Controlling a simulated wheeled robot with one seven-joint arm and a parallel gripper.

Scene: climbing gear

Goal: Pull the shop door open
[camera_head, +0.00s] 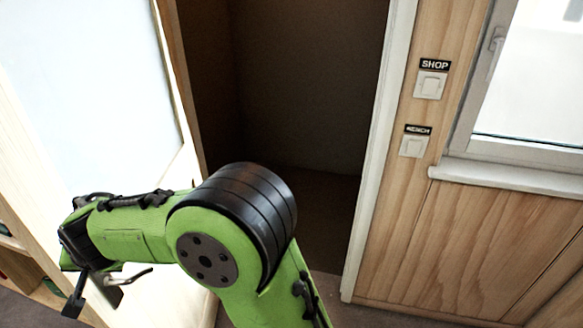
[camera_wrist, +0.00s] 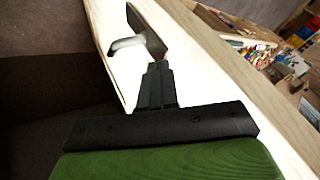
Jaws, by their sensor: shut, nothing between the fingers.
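The shop door (camera_head: 85,70), a light wood frame around a pale panel, stands swung open at the left in the head view. My gripper (camera_head: 75,306) is at the lower left, close to the handle. In the wrist view my gripper's fingers (camera_wrist: 158,72) are together and empty, just below the handle. I cannot tell whether they touch the door or handle. The doorway (camera_head: 300,90) is open and dark inside.
Two labelled switches, SHOP (camera_head: 430,85) and BENCH (camera_head: 414,145), are on the wood wall right of the white door jamb (camera_head: 378,160). A window (camera_head: 535,80) is farther right. Shelves with small coloured items (camera_wrist: 265,60) lie beyond the door in the wrist view.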

